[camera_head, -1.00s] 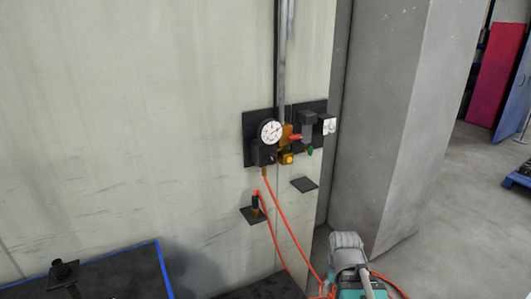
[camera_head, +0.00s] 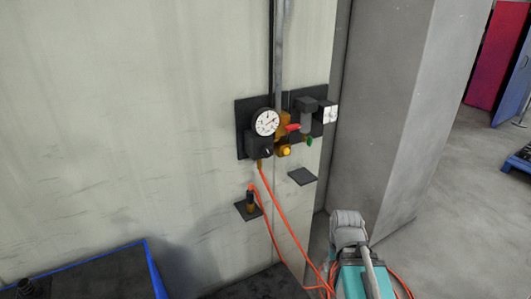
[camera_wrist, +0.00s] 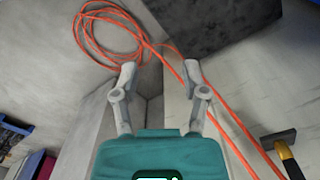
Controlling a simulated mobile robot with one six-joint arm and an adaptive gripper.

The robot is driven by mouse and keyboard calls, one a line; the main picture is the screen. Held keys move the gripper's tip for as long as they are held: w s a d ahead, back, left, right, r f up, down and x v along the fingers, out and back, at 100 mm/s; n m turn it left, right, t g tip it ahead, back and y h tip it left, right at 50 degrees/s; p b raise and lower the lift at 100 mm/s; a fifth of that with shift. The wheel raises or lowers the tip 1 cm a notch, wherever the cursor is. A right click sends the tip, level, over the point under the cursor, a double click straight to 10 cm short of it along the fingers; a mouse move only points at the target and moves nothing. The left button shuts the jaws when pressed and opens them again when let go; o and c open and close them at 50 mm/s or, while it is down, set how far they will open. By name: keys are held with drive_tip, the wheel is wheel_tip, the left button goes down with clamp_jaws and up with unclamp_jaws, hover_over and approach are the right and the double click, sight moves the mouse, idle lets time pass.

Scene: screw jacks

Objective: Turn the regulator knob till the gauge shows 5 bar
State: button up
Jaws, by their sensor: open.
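The pressure gauge (camera_head: 266,122) is a round white dial on a dark wall plate; its reading is too small to tell. A black block (camera_head: 259,146) sits just below the dial, and I cannot tell for sure which part is the regulator knob. A yellow round part (camera_head: 286,151) and a red lever (camera_head: 293,128) are to its right. My gripper (camera_wrist: 158,72) is open and empty in the wrist view, its two fingers apart. In the head view my arm's end shows at the lower right, below and apart from the gauge.
An orange hose (camera_head: 285,228) hangs from the regulator and lies coiled (camera_wrist: 103,38) on the floor in the wrist view. Small dark shelves (camera_head: 302,176) stick out from the wall. A blue-edged dark surface (camera_head: 95,278) is at lower left. A grey pillar (camera_head: 395,120) stands at right.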

drive_tip(key=o, duration=0.4)
drive_tip(key=shift+w+a+r, duration=0.1)
drive_tip(key=shift+r, duration=0.05)
drive_tip(key=n+t+y+p, duration=0.75)
drive_tip(key=t+p, duration=0.45)
drive_tip(key=p, duration=0.5)
approach(268, 153)
wheel_tip(268, 153, up, 2)
drive_tip(key=s+d, duration=0.1)
drive_tip(key=s, duration=0.2)
drive_tip(key=shift+w+d+h, duration=0.2)
drive_tip(key=shift+d+h, duration=0.05)
drive_tip(key=shift+w, duration=0.1)
drive_tip(key=b+x, duration=0.1)
drive_tip(key=x, duration=0.3)
drive_tip(key=b+x, duration=0.2)
drive_tip(key=x, duration=0.3)
drive_tip(key=b+x, duration=0.2)
drive_tip(key=x, duration=0.2)
drive_tip(key=shift+w+a+f, duration=0.15)
drive_tip(key=shift+a+f, duration=0.05)
drive_tip(key=shift+f, duration=0.2)
drive_tip(key=c, duration=1.2)
